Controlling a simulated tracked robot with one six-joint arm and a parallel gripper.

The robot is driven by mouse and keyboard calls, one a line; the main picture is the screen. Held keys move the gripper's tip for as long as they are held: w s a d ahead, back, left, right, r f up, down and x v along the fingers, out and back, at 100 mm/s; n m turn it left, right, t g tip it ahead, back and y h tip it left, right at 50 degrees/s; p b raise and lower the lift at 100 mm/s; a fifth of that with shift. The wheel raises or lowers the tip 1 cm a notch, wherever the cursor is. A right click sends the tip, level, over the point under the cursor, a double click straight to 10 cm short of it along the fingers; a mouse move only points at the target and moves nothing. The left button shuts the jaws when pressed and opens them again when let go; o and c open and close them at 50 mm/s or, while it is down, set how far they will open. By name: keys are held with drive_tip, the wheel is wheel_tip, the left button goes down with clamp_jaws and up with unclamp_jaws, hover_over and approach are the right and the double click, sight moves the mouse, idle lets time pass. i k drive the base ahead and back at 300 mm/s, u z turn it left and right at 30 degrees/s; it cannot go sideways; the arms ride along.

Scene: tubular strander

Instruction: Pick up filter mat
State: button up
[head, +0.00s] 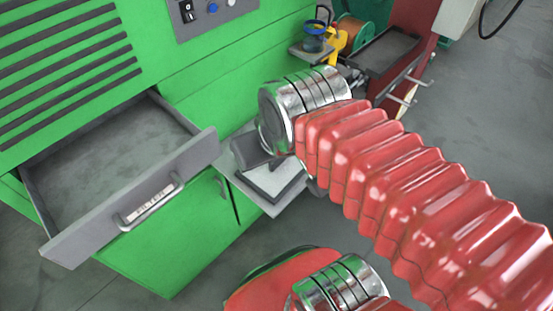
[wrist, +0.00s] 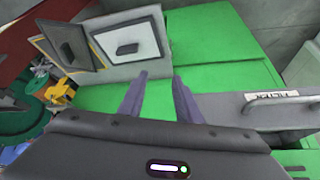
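An open grey drawer (head: 122,152), empty, juts from the green machine (head: 235,60) on the left. Its front and handle (wrist: 278,97) show at right in the wrist view. A copper-coloured spool (head: 367,38) and yellow part stand at the back. Grey floor is clear at right.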

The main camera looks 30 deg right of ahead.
sight(273, 180)
drive_tip(key=k, duration=1)
drive_tip(key=u, duration=0.4)
drive_tip(key=i, duration=0.7)
drive_tip(key=u, duration=0.2)
